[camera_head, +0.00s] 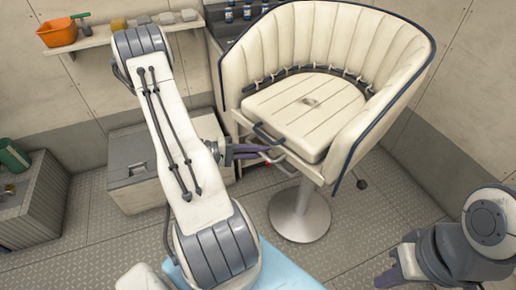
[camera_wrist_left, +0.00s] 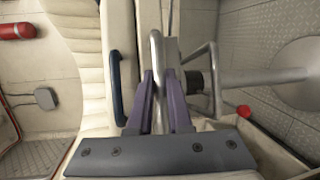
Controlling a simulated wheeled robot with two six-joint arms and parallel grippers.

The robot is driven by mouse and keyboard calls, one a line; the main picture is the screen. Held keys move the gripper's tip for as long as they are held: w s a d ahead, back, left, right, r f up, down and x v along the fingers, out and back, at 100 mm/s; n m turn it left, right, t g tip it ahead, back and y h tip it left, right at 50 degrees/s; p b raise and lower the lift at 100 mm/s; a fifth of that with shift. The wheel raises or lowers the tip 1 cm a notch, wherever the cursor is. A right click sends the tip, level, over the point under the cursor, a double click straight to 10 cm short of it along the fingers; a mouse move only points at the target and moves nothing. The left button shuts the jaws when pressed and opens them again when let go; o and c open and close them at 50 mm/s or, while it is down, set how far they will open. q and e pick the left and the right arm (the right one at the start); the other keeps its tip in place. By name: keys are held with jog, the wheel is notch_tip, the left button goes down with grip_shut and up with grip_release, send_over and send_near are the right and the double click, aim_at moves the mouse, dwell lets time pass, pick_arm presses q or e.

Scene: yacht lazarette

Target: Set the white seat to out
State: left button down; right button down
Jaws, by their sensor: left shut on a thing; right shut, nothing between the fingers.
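The white seat (camera_head: 300,108) is a cream tub chair with a curved, dark-piped backrest (camera_head: 305,38) and a slatted cushion, on a round metal pedestal (camera_head: 301,212). A dark blue handle (camera_head: 268,134) is on the front of the cushion, and it also shows in the left wrist view (camera_wrist_left: 117,88). Below it is a grey metal bar handle (camera_wrist_left: 157,55) at the front edge. My left gripper (camera_head: 250,152) is at the seat's front left; in the left wrist view its purple fingers (camera_wrist_left: 162,85) are shut on the metal bar. My right gripper (camera_head: 388,277) is shut and empty at lower right.
A second metal handle (camera_wrist_left: 212,75) and a red knob (camera_wrist_left: 244,110) are near the left fingers. A grey-topped box (camera_head: 140,165) stands left of the seat. A shelf (camera_head: 100,38) holds an orange bin (camera_head: 57,32).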

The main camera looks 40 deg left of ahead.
pick_arm(q)
jog(key=c, duration=0.8)
grip_release()
jog(key=shift+c, duration=0.2)
jog(key=shift+s+a, duration=0.1)
jog(key=shift+a, duration=0.05)
jog(key=v, duration=1)
jog(key=shift+b, duration=0.4)
jog(key=shift+a, duration=0.1)
